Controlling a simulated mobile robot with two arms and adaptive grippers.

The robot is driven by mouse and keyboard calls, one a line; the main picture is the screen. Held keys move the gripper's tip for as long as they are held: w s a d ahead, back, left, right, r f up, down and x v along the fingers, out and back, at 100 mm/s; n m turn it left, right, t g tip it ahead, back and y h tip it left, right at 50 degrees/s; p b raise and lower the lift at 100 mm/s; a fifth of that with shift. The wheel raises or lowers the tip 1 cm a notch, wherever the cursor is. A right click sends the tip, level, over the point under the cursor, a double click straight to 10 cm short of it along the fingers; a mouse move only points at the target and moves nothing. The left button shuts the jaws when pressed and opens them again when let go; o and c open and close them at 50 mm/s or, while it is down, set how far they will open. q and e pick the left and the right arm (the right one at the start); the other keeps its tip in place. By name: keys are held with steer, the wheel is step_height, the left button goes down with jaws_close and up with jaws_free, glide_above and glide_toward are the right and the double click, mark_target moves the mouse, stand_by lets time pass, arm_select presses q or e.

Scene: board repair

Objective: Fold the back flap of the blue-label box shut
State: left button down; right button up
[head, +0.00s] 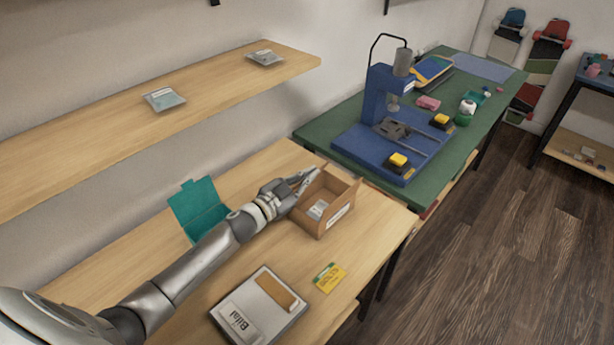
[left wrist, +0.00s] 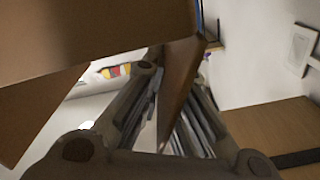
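An open brown cardboard box (head: 326,228) stands on the wooden table, with a pale label on its right side; I cannot make out blue on it. A small grey packet (head: 317,209) lies inside. My left gripper (head: 308,180) is at the box's back left edge, beside a raised flap. In the left wrist view, a narrow brown cardboard flap (left wrist: 182,85) runs between the fingers of the left gripper (left wrist: 175,78). The fingers stand apart with a gap visible; contact with the flap is unclear. Large brown cardboard (left wrist: 95,35) fills the upper left. My right gripper is not in view.
A teal open case (head: 198,208) stands left of the box. A grey-white box (head: 262,305) and a yellow-green card (head: 330,277) lie in front. A green bench (head: 350,125) with a blue press (head: 378,95) adjoins behind. A wooden shelf (head: 215,85) hangs above.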

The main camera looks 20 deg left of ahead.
arm_select(q)
steer(key=c, duration=1.7)
jaws_free()
steer(key=v, duration=1.2)
